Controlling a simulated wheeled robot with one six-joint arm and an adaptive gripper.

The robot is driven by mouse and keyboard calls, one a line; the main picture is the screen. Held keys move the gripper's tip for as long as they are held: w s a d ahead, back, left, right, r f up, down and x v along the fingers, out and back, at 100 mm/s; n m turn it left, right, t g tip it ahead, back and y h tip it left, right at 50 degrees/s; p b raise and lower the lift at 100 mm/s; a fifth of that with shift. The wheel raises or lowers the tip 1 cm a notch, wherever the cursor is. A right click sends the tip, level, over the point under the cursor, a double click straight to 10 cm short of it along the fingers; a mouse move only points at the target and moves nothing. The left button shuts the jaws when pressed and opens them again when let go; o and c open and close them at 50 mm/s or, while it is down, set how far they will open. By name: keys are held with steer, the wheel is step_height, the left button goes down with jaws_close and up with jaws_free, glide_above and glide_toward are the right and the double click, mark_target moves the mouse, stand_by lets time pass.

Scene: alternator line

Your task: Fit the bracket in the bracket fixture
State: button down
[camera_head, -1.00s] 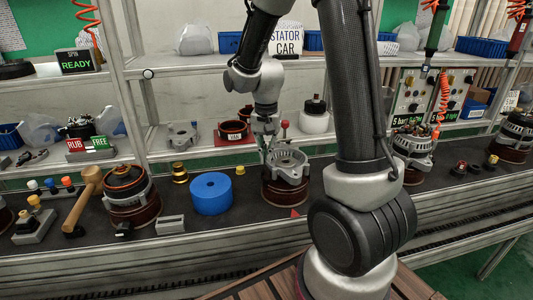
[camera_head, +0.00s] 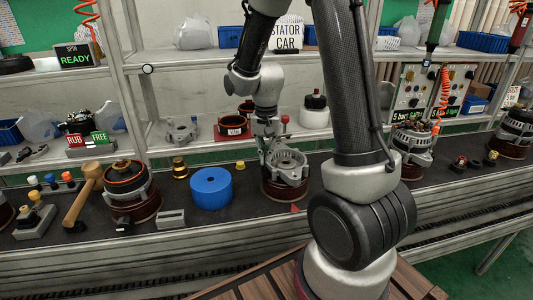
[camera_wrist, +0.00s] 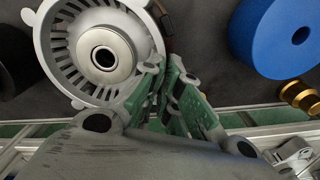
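The bracket (camera_head: 289,158), a grey round casting with slots and a central bore, sits low at the top of a dark red round fixture (camera_head: 284,191) on the bench. It looks roughly level; whether it is fully seated cannot be told. In the wrist view the bracket (camera_wrist: 66,46) fills the upper left, its bore facing the camera. My gripper (camera_wrist: 166,76) has green-padded fingers closed together around a lug at the bracket's lower right edge. In the head view my gripper (camera_head: 268,140) reaches down from above to the bracket's back left side.
A blue ring (camera_head: 211,188) and a brass part (camera_head: 180,168) stand to the left. A wooden mallet (camera_head: 85,190) and a wound assembly (camera_head: 130,190) are farther left. Another assembly (camera_head: 412,147) stands at right.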

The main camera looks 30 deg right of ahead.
steer(key=shift+f, duration=0.3)
steer(key=c, duration=1.6)
jaws_free()
steer(key=shift+o, duration=0.2)
step_height(320, 180, up, 12)
